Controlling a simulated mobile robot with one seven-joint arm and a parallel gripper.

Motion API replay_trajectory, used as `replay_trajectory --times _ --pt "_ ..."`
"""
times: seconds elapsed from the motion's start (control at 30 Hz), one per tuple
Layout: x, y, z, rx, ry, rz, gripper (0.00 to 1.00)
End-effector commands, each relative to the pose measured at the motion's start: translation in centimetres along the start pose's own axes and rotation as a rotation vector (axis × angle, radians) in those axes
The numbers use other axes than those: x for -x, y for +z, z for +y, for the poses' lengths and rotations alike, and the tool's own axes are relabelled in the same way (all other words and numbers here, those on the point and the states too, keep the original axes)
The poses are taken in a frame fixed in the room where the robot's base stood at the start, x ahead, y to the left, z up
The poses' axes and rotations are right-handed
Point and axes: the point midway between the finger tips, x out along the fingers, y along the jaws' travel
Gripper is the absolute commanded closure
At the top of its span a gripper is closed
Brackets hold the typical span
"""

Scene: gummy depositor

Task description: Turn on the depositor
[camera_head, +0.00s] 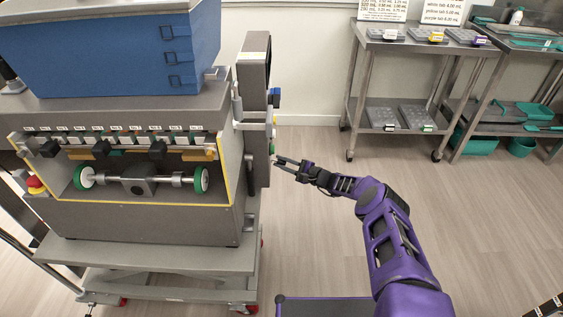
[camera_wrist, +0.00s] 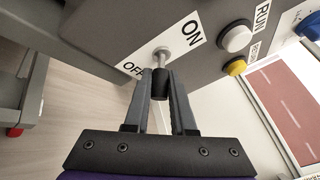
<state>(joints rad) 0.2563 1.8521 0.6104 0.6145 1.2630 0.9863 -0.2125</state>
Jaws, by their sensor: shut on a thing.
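The depositor (camera_head: 140,215) is a grey machine with a blue hopper (camera_head: 110,50), standing on the left in the head view. Its upright control box (camera_head: 254,110) is on its right side. In the wrist view, a metal toggle switch (camera_wrist: 163,58) with a black tip stands out of the grey panel, between an OFF label (camera_wrist: 134,68) and an ON label (camera_wrist: 190,30). I cannot tell which label the lever leans to. My gripper (camera_head: 276,161) is at the box's right side. Its fingers (camera_wrist: 160,84) are shut on the switch's black tip.
A white button (camera_wrist: 236,38) labelled RUN and a yellow button (camera_wrist: 235,68) sit right of the switch. A red emergency button (camera_head: 35,183) is on the depositor's left. Steel carts (camera_head: 400,97) with trays stand at the back right. The floor between is clear.

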Motion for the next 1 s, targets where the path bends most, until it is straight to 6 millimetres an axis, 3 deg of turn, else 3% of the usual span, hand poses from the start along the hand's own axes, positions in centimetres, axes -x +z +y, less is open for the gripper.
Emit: replay_trajectory --times 0.47,1.0 --pt "0.3 1.3 -1.8 0.208 0.247 0.213 1.0" --pt "0.1 1.9 -2.3 0.404 0.479 0.417 1.0"
